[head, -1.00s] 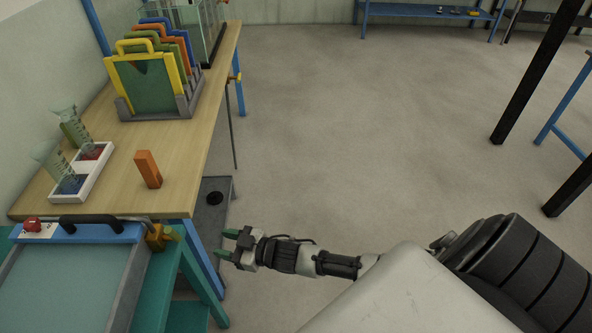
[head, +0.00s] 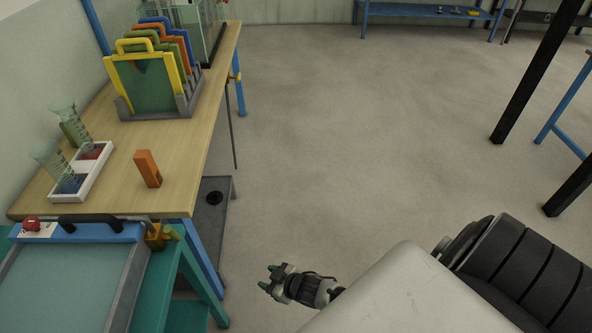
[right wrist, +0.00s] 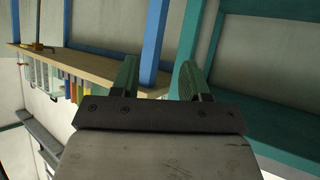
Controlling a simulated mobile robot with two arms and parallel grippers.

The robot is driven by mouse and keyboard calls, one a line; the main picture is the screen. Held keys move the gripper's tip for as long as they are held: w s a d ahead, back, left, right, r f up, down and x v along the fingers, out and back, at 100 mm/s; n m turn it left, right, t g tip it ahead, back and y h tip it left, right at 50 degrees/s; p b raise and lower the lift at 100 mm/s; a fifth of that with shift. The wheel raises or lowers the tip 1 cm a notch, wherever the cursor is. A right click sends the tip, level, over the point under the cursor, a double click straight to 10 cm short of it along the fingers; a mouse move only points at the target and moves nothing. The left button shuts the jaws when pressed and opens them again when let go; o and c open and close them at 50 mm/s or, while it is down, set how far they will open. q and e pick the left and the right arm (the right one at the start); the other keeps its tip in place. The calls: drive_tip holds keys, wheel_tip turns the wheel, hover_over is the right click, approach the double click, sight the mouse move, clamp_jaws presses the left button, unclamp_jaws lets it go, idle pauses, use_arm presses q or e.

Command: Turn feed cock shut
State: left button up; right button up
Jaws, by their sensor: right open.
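A brass cock (head: 155,238) with a stubby yellowish handle sits at the right corner of the blue-edged glass tank (head: 75,236), at the lower left of the head view. It looks like the feed cock; how far it is turned cannot be told. My right gripper (head: 269,277) is low over the floor, to the right of the tank and well apart from the cock. Its green-tipped jaws are open and empty, also in the right wrist view (right wrist: 157,82). My left gripper is not in view.
A wooden bench (head: 195,145) holds an orange block (head: 148,168), a white tray (head: 93,182) with glass cylinders, and a rack of coloured frames (head: 150,85). A teal stand (head: 195,272) carries the tank.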

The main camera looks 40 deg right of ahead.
drive_tip(key=s+d+f+m+g+h, duration=0.1)
drive_tip(key=s+d+f+g+h, duration=0.1)
drive_tip(key=s+f, duration=0.6)
drive_tip(key=shift+s+d+f+g, duration=0.2)
drive_tip(key=shift+s+f+g, duration=0.15)
drive_tip(key=shift+s+g, duration=0.15)
